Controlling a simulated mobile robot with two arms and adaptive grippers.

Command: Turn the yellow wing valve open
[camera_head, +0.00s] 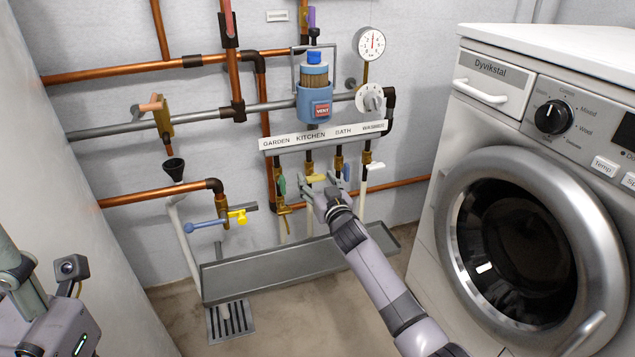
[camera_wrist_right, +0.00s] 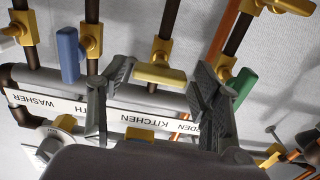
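A yellow handle (camera_head: 316,178) sits on the brass valve under the KITCHEN label in the head view. In the right wrist view this yellow handle (camera_wrist_right: 155,72) is a flat bar in the middle. My right gripper (camera_head: 322,190) is at it, fingers open. In the wrist view the fingers of my right gripper (camera_wrist_right: 160,88) stand on both sides of the handle, with gaps visible. Another yellow handle (camera_head: 238,215), wing-shaped, is on the lower left pipe, away from the gripper. Of my left arm, only parts show at lower left; its fingers do not show.
A green handle (camera_wrist_right: 243,84) and a blue handle (camera_wrist_right: 68,55) flank the kitchen valve closely. A white handle (camera_head: 375,166) is further right. A grey trough (camera_head: 240,275) lies below, and a washing machine (camera_head: 450,170) stands at right. A blue lever (camera_head: 203,226) is at left.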

